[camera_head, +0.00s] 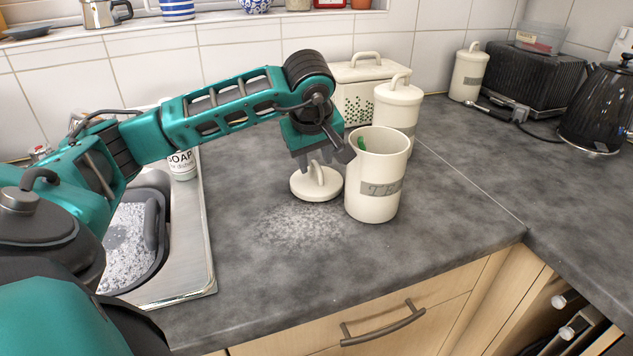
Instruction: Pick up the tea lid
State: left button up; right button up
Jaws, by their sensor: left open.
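The tea lid (305,190) is a cream disc with a loop handle on top. It lies on the grey worktop, left of the open tea canister. The tea canister (371,196) is cream with a grey label, stands upright without its lid, and shows something green inside. My left gripper (320,163) is above the lid with its fingers down at the loop handle. It is open. I cannot tell whether the fingers touch the handle. My right gripper is not in view.
A lidded cream canister (397,108) and a bread bin (357,92) stand close behind. A soapy sink (130,245) and a soap bottle (181,164) are at left. A black kettle (597,108) is far right. The worktop (450,215) right of the tea canister is clear.

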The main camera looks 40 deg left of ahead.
pick_arm(q)
grip_shut()
dwell(0.3)
dwell(0.3)
